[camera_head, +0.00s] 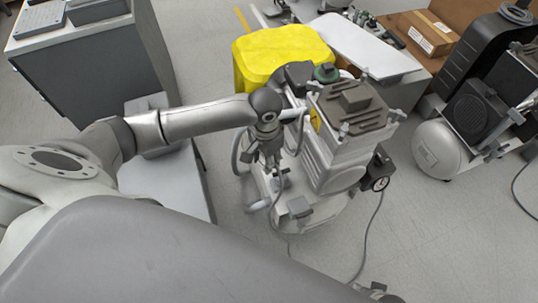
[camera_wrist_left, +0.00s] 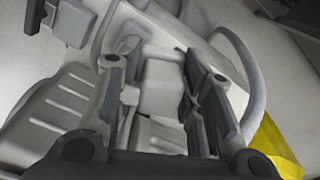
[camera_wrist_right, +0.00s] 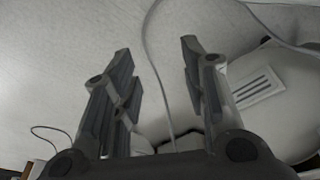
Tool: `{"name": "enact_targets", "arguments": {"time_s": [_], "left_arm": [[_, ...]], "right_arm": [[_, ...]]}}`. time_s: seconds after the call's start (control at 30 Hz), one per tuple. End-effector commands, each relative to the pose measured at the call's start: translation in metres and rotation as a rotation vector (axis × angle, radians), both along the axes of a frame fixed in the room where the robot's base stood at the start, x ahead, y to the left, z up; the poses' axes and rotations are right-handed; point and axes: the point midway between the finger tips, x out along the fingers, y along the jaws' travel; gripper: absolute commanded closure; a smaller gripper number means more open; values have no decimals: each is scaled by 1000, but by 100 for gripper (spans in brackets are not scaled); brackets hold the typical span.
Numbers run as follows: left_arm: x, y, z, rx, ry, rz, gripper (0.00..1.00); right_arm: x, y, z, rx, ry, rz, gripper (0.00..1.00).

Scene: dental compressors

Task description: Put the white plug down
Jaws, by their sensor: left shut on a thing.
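My left gripper (camera_head: 273,162) reaches down beside the compressor (camera_head: 345,120) in the head view. In the left wrist view its two fingers (camera_wrist_left: 160,75) stand apart, on either side of a pale block that I take for the white plug (camera_wrist_left: 163,92). The gripper is shut on it. The plug's lower end is hard to tell from the light parts behind it. In the right wrist view my right gripper (camera_wrist_right: 160,75) is open, with nothing gripped. A thin grey cable (camera_wrist_right: 152,50) passes behind its fingers.
A yellow bin (camera_head: 280,52) stands behind the compressor. A second compressor with a white tank (camera_head: 440,148) stands at right. A grey cabinet (camera_head: 95,65) is at upper left. A cable (camera_head: 372,240) runs over the floor. Clear floor (camera_head: 455,235) lies at lower right.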

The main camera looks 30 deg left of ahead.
Motion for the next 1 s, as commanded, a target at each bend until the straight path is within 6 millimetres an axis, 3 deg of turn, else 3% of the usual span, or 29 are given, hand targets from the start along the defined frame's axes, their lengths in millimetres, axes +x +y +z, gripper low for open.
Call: {"name": "enact_targets", "arguments": {"time_s": [0.13, 0.5, 0.87, 1.0], "left_arm": [[24, 9, -13, 0, -1, 2, 100], [56, 22, -55, 0, 0, 1, 100], [68, 27, -71, -1, 1, 1, 100], [68, 27, -88, 0, 2, 0, 100]], "right_arm": [[10, 1, 23, 1, -18, -2, 60], [19, 0, 89, 2, -52, -9, 60], [17, -1, 118, 2, -65, -11, 60], [14, -2, 136, 3, -77, -12, 60]]}}
